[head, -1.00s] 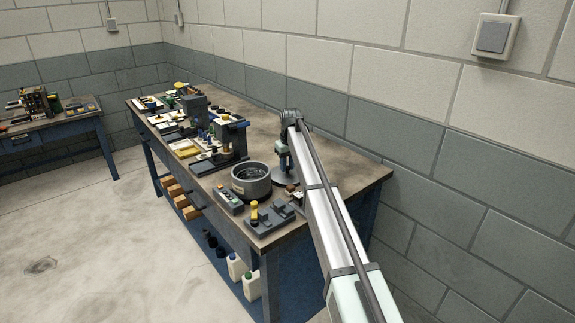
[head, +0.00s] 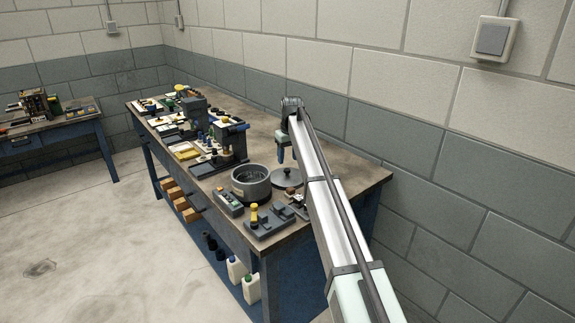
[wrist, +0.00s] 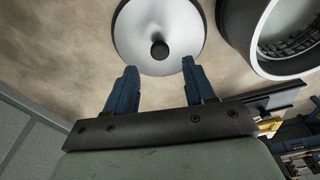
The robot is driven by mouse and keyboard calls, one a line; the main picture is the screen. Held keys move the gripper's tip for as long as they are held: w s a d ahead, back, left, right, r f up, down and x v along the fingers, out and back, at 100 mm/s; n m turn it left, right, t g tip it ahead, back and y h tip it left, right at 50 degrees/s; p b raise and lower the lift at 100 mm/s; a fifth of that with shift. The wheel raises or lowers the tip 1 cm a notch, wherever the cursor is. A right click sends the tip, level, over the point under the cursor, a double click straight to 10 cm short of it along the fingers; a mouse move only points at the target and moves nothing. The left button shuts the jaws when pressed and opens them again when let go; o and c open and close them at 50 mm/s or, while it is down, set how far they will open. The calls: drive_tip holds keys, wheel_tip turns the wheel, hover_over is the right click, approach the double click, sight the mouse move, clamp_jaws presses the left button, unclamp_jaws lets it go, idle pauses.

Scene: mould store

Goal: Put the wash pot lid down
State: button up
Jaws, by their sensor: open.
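The wash pot lid (head: 287,178) is a round grey disc with a small dark knob, lying flat on the bench to the right of the wash pot. It also shows in the wrist view (wrist: 135,36), with its knob up. The wash pot (head: 251,184) is a grey round pot, open at the top; its rim shows at the right of the wrist view (wrist: 257,50). My gripper (head: 281,158) is above the lid, apart from it. In the wrist view its two blue fingers (wrist: 158,72) are spread and empty, with the knob beyond them.
The workbench (head: 345,177) has bare room behind and to the right of the lid. A grey block fixture (head: 270,220) with a yellow-topped part and a small control box (head: 229,202) stand in front of the pot. Machines and boards fill the bench's far left. A wall runs behind.

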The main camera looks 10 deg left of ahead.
wheel_tip(320, 180, up, 7)
drive_tip(key=shift+s+d+f, duration=0.15)
drive_tip(key=shift+s+d, duration=0.1)
drive_tip(key=shift+s, duration=0.1)
drive_tip(key=shift+f, duration=0.1)
